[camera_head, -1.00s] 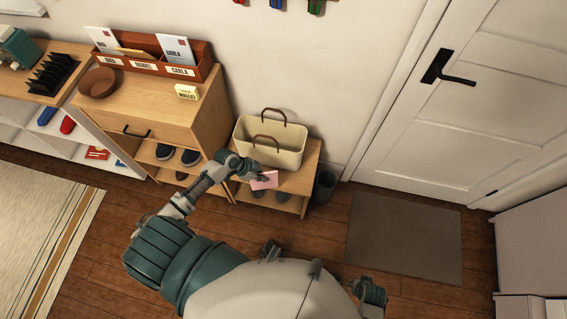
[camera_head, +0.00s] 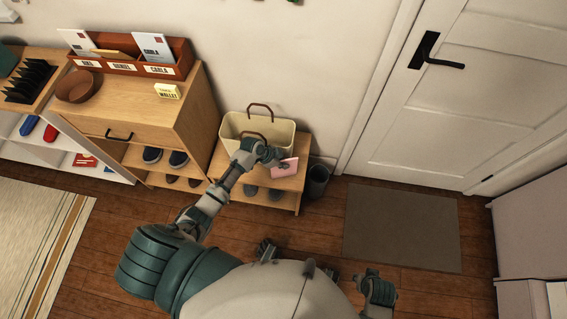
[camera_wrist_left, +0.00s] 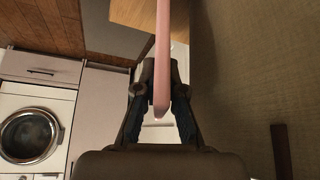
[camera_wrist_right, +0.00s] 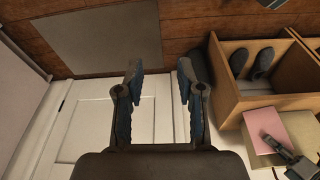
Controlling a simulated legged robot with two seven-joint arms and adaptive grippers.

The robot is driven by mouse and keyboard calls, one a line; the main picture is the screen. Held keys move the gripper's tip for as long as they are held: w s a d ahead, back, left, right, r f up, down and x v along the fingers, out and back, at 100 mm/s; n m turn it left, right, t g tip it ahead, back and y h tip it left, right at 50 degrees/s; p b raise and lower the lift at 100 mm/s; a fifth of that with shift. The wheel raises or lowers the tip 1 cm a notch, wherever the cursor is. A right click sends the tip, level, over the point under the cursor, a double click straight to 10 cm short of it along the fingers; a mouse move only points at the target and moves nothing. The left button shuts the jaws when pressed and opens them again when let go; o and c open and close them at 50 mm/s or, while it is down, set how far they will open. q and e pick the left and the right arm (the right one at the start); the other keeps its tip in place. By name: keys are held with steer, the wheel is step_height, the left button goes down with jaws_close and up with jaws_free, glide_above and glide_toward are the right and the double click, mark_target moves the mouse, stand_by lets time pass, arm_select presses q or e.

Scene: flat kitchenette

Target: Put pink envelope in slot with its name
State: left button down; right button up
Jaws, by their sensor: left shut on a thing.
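The pink envelope (camera_head: 285,168) is held by my left gripper (camera_head: 272,158), in front of the cream basket. It shows edge-on in the left wrist view (camera_wrist_left: 163,60), between the closed fingers (camera_wrist_left: 160,105), and in the right wrist view (camera_wrist_right: 262,128). No name can be read on it. The brown letter rack (camera_head: 185,63) stands on the cabinet at upper left, well away from the envelope. Its labels seem to read DANIEL in the middle and CARLA on the right; the left one is unclear. My right gripper (camera_wrist_right: 160,95) is open and empty.
White envelopes (camera_head: 153,48) stand in the rack's outer slots, a tan one (camera_head: 115,54) in the middle. The basket (camera_head: 257,135) is on the low shoe bench. A bin (camera_head: 317,180) stands beside it.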

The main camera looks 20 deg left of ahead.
arm_select(q)
steer(key=shift+a, duration=0.1)
steer(key=c, duration=1.3)
jaws_free()
steer(key=shift+a+f, duration=0.15)
steer(key=shift+a, duration=0.25)
